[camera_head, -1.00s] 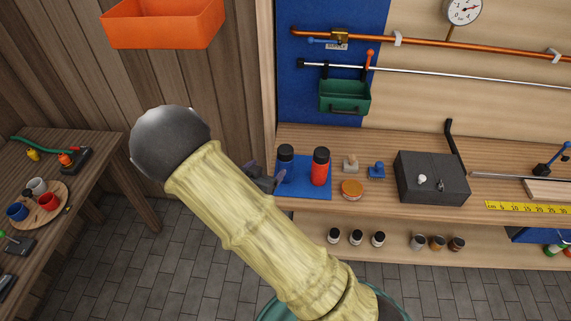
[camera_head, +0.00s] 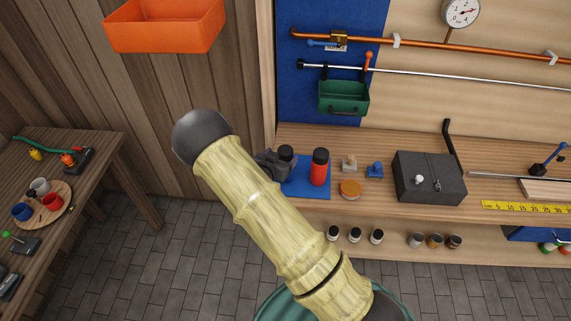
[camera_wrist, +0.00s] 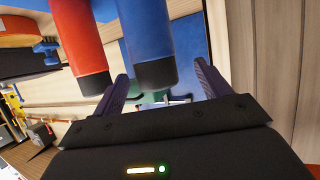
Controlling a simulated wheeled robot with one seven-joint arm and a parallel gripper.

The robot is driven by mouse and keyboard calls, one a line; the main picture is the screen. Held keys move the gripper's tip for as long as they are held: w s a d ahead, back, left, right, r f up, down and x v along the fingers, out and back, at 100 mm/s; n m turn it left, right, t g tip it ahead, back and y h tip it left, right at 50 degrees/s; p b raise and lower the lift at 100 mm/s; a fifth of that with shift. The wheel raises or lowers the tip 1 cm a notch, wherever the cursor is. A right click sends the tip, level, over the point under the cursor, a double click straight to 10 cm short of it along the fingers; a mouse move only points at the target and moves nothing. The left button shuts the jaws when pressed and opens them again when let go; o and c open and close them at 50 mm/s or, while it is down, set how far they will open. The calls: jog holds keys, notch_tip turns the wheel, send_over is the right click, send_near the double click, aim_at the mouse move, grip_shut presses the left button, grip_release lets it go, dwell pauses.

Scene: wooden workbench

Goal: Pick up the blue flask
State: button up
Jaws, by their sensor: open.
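The blue flask stands on the blue mat (camera_head: 312,190). In the head view my gripper hides most of its body, and its dark cap (camera_head: 286,151) shows above. In the wrist view the blue flask (camera_wrist: 147,35) lies between the two fingers, its black cap toward the palm. My gripper (camera_wrist: 161,72) is open around the flask, with a gap visible on the right side. In the head view my gripper (camera_head: 274,164) is at the left edge of the mat.
A red flask (camera_head: 319,168) with a black cap stands close on the right; it also shows in the wrist view (camera_wrist: 80,45). An orange round tin (camera_head: 350,189), small stamps and a dark box (camera_head: 429,178) are further right. A green bin (camera_head: 343,97) hangs behind.

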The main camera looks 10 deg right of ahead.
jog(key=shift+w+d+p, duration=0.3)
jog(key=shift+d+p, duration=0.15)
jog(key=shift+p, duration=0.05)
jog(key=shift+p+x, duration=0.7)
jog(key=shift+x, duration=1.3)
